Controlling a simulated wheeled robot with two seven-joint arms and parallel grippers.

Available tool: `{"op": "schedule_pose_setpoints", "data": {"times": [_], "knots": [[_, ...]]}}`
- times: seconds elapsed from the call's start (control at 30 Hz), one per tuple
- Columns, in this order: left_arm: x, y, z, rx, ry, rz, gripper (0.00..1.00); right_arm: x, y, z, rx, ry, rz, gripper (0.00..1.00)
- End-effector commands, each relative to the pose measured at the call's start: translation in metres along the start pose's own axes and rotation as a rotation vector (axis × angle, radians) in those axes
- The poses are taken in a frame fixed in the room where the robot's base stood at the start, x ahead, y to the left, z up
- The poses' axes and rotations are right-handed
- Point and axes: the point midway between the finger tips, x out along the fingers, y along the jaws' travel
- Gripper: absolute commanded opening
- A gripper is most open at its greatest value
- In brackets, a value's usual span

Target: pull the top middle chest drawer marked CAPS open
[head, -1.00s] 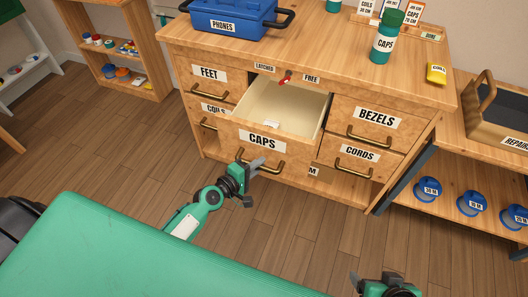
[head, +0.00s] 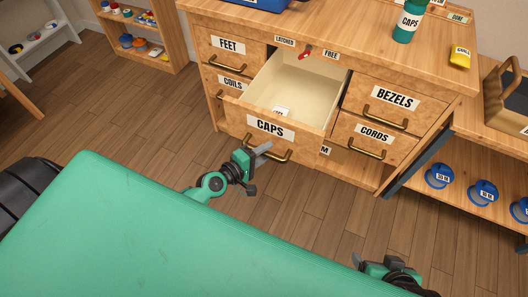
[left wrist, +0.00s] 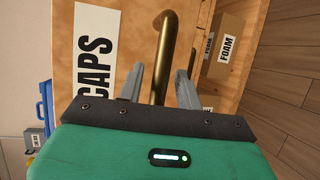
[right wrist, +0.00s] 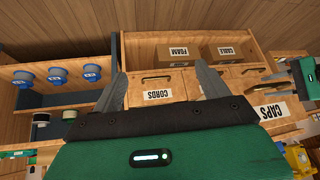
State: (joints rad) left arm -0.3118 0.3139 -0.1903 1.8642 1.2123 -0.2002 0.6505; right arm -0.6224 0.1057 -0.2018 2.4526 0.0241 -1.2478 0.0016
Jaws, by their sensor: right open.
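The chest's top middle drawer, with the CAPS label (head: 270,128), stands well out from the chest, and its pale inside (head: 300,85) shows in the head view. Its brass handle (head: 282,157) is on the drawer front. My left gripper (head: 261,166) is at that handle. In the left wrist view the handle (left wrist: 161,50) passes between the two fingers, with a visible gap on each side. My right gripper (right wrist: 160,80) is open and empty, low in the head view and away from the chest.
Closed BEZELS (head: 394,97) and CORDS (head: 375,133) drawers are right of the open one; FEET (head: 228,43) and COILS drawers are left. A red latch lever (head: 304,55) sits between LATCHED and FREE labels. A shelf with blue reels (head: 440,175) stands at right. Floor in front is clear.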

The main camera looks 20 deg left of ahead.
Motion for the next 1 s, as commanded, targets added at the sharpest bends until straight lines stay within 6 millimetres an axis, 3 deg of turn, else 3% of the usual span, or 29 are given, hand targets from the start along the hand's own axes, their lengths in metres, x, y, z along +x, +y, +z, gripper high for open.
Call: {"op": "schedule_pose_setpoints", "data": {"times": [0.3,0.47,1.0], "knots": [[-0.001,0.0,0.0,0.0,0.0,0.0,0.38,0.0,0.001,0.001,0.001,-0.001,0.003,0.78],[-0.013,-0.001,0.0,0.002,0.0,-0.001,0.38,0.002,0.001,-0.001,0.0,0.01,0.001,0.78],[-0.106,-0.004,0.0,0.003,-0.002,-0.003,0.38,0.028,-0.034,-0.019,-0.016,0.264,-0.088,0.78]]}}
